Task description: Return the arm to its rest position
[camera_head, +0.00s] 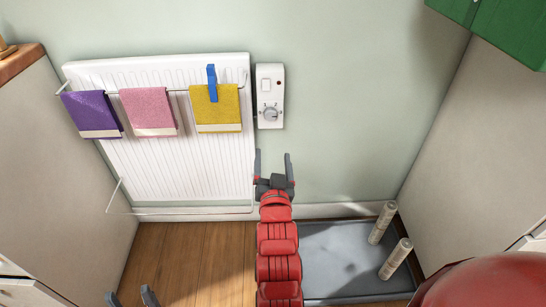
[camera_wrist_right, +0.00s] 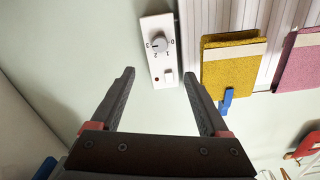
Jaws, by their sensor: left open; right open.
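My right arm reaches up the picture in the head view. Its gripper (camera_head: 273,158) is open and empty, in front of the wall just below the white control box (camera_head: 270,95) with its dial. In the right wrist view the open fingers (camera_wrist_right: 158,75) have nothing between them, and the control box (camera_wrist_right: 158,48) shows beyond them, apart from the tips. My left gripper (camera_head: 131,298) shows only by its fingertips at the bottom edge of the head view. They are apart, with nothing seen between them.
A white radiator (camera_head: 185,170) has a rail with purple (camera_head: 90,112), pink (camera_head: 148,110) and yellow (camera_head: 216,108) towels. A blue clip (camera_head: 212,82) sits on the yellow one. A grey tray (camera_head: 335,255) with two upright pipes (camera_head: 396,258) lies right of my right arm. Cabinets flank both sides.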

